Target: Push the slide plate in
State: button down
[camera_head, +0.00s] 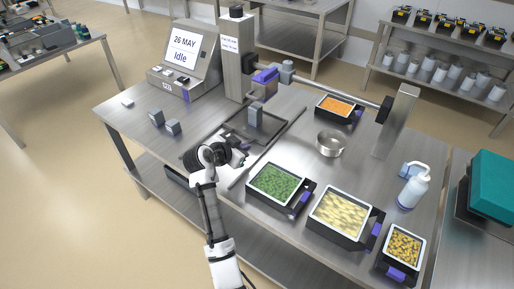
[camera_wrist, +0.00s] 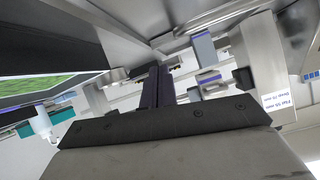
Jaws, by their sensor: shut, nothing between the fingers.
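The slide plate (camera_head: 238,131) appears as a flat dark-framed metal plate between two rails on the steel table, under the sealer's column and arm. An upright grey block (camera_head: 255,114) stands over its middle and hides part of it. My gripper (camera_head: 242,157) is low at the near end of the rails, just in front of the plate; my wrist hides much of it. In the wrist view my dark fingers (camera_wrist: 158,80) are closed together with nothing between them. They point toward metal parts of the sealer, and I cannot tell whether they touch the plate.
Trays of green (camera_head: 276,184), pale yellow (camera_head: 340,212) and darker yellow food (camera_head: 403,246) stand right of the rails. A steel bowl (camera_head: 331,143) and an orange-food tray (camera_head: 340,107) are behind. The display (camera_head: 187,52) reads "Idle". Small grey blocks (camera_head: 172,127) lie left.

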jog(key=m, duration=0.2)
jog(key=s+m, duration=0.1)
jog(key=m, duration=0.2)
jog(key=s+a+m, duration=0.1)
jog(key=m, duration=0.1)
jog(key=shift+s+f+m+b, duration=0.1)
jog(key=shift+f+m+b, duration=0.05)
jog(key=shift+m+b, duration=0.2)
jog(key=m, duration=0.2)
jog(key=s+m, duration=0.1)
jog(key=m, duration=0.1)
jog(key=shift+a, duration=0.35)
jog(key=m, duration=0.2)
jog(key=s+m, duration=0.1)
jog(key=m, duration=0.1)
jog(key=shift+a, duration=0.2)
jog(key=p, duration=0.3)
send_near(264, 144)
jog(key=f, duration=0.1)
jog(key=w+f, duration=0.1)
jog(key=d+f, duration=0.1)
jog(key=shift+w+f, duration=0.15)
jog(key=shift+w, duration=0.2)
jog(key=shift+w+d+p, duration=0.45)
jog(key=shift+w+d, duration=0.25)
jog(key=shift+w, duration=0.3)
jog(key=shift+w+d+f, duration=0.1)
jog(key=shift+w+d, duration=0.25)
jog(key=shift+w, duration=0.1)
